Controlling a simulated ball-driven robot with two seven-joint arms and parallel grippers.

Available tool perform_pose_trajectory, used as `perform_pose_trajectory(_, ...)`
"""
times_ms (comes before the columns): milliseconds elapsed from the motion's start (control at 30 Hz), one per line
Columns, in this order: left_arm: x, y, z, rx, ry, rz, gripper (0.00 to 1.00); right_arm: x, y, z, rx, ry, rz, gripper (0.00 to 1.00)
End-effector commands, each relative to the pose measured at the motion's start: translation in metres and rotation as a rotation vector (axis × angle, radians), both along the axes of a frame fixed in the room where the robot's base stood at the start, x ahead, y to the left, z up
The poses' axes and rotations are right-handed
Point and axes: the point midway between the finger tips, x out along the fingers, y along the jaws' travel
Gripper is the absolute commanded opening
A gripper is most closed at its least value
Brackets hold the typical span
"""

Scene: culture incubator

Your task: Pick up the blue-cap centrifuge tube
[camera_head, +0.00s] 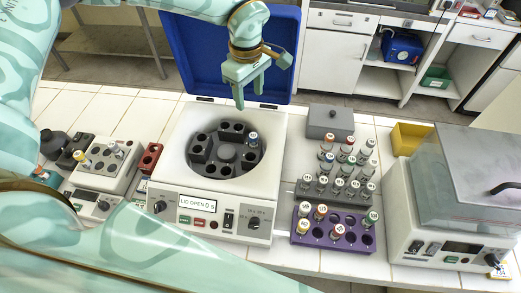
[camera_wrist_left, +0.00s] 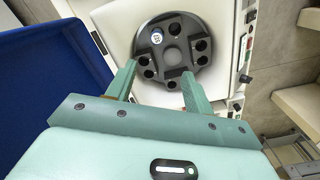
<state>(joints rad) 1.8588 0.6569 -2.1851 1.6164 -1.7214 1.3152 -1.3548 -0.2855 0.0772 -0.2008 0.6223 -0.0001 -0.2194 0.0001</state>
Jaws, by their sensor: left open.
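A tube with a blue cap and white top (camera_head: 253,136) stands in a slot of the dark rotor of the open centrifuge (camera_head: 168,165), at the rotor's right side. In the left wrist view the blue-cap tube (camera_wrist_left: 156,37) shows at the rotor's upper left. My left gripper (camera_head: 252,95) is open and empty, fingers pointing down, above the back of the centrifuge. In the left wrist view its fingertips (camera_wrist_left: 160,72) spread in front of the rotor (camera_wrist_left: 173,55), with the tube beyond them and apart. My right gripper is not in view.
The blue centrifuge lid (camera_head: 190,60) stands open behind the bowl. A grey rack (camera_head: 337,192) of capped tubes and a purple rack (camera_head: 357,243) stand to the right. A clear-lidded machine (camera_head: 460,190) is at far right, a tube block (camera_head: 105,175) at left.

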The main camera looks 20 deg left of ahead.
Motion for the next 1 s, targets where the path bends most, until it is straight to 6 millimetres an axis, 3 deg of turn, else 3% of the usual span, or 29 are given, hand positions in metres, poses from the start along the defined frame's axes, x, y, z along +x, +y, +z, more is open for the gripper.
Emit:
perform_pose_trajectory(33, 0.002, 0.002, -0.019, 0.005, 0.002, 0.002, 0.52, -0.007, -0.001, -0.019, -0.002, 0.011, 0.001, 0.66)
perform_pose_trajectory(100, 0.002, 0.003, -0.024, 0.008, 0.003, 0.003, 0.52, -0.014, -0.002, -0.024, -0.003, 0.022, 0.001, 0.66)
perform_pose_trajectory(267, 0.002, 0.004, -0.035, 0.012, 0.005, 0.004, 0.52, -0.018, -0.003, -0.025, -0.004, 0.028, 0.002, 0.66)
perform_pose_trajectory(600, 0.001, 0.003, -0.112, 0.01, 0.007, 0.003, 0.52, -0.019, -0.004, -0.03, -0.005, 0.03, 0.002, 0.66)
perform_pose_trajectory(1000, -0.002, -0.001, -0.16, 0.01, 0.007, 0.003, 0.52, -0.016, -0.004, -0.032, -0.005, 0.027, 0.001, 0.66)
